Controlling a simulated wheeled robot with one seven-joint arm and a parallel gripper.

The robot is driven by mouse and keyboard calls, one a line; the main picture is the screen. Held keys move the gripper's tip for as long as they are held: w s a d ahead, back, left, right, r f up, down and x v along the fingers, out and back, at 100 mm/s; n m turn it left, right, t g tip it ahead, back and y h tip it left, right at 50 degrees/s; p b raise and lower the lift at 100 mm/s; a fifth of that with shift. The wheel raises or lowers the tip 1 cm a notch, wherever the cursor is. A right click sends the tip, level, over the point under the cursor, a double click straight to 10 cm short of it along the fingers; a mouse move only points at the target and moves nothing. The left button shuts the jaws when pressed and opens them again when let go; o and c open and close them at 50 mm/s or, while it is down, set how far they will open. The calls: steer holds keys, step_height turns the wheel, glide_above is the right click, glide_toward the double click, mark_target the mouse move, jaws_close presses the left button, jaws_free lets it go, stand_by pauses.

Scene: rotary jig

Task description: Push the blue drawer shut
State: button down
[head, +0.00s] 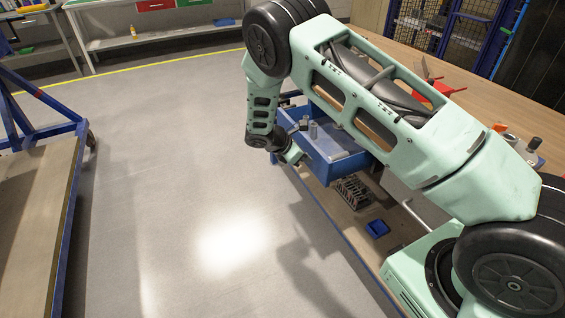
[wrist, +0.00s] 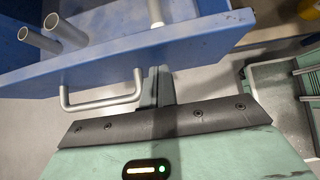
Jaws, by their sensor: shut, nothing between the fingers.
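The blue drawer (head: 318,164) stands pulled out from under the wooden worktop in the head view, with grey metal parts inside. In the wrist view its blue front panel (wrist: 215,33) crosses the top of the picture, with a silver bar handle (wrist: 100,104) on it. My gripper (wrist: 156,72) is shut and empty, its fingertips at the drawer front just right of the handle. I cannot tell whether they touch the panel. In the head view my gripper (head: 302,160) is at the drawer's front, partly hidden by my arm.
The wooden worktop (head: 500,112) carries a red object (head: 432,92). A lower shelf under the drawer holds a grey metal block (head: 353,192) and a small blue bin (head: 377,228). A blue-framed cart (head: 45,190) stands at left. The grey floor between is clear.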

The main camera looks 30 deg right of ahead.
steer(key=d, duration=1.6)
steer(key=shift+d, duration=0.2)
steer(key=shift+a, duration=0.1)
steer(key=shift+a, duration=0.35)
steer(key=a, duration=0.2)
steer(key=a+r, duration=0.1)
steer(key=a, duration=0.1)
steer(key=shift+w+a+r, duration=0.1)
steer(key=shift+a+r, duration=0.05)
steer(key=shift+a, duration=0.2)
steer(key=v, duration=0.8)
steer(key=shift+d, duration=0.1)
